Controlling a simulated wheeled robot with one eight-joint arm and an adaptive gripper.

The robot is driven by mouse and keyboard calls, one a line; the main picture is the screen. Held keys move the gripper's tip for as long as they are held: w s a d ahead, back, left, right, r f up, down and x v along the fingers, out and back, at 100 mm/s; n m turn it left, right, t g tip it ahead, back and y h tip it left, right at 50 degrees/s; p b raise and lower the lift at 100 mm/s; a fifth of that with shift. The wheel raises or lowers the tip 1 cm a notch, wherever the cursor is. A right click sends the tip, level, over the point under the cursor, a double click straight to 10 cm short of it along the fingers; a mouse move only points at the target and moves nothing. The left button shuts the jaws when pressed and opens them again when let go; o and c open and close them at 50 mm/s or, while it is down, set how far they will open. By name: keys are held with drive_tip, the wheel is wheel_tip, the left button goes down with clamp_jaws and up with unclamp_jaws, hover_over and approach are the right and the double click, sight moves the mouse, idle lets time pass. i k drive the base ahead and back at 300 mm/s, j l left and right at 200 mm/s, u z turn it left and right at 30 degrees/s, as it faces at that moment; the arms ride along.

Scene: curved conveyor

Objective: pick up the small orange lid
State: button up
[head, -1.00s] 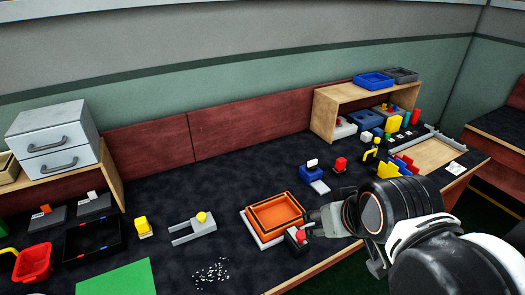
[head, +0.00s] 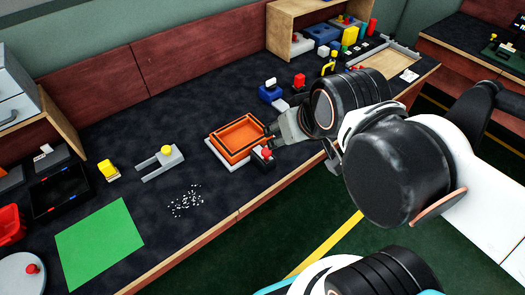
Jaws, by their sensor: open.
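A rectangular orange piece with raised rims (head: 238,137) lies on a pale grey base near the table's front edge in the head view. It looks like a shallow tray or upturned lid; I cannot tell whether a separate small lid lies in it. My gripper (head: 269,134) is at its right side, low, with its fingers pointing left toward the orange rim. It is open, with nothing seen between its fingers. Whether the fingertips touch the rim cannot be told. My arm comes in from the right.
A dark block with a red knob (head: 263,154) stands close by my gripper, at the orange piece's front right corner. A grey fork-shaped holder (head: 160,163), white bits (head: 187,200) and a green mat (head: 99,243) lie left. A blue block (head: 270,94) stands behind.

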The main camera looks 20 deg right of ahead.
sight(235, 141)
drive_tip(key=i+l, duration=0.1)
drive_tip(key=l, duration=0.5)
drive_tip(key=i+l+u, duration=0.1)
drive_tip(key=l, duration=0.5)
drive_tip(key=i+l, duration=0.15)
drive_tip(key=l, duration=0.4)
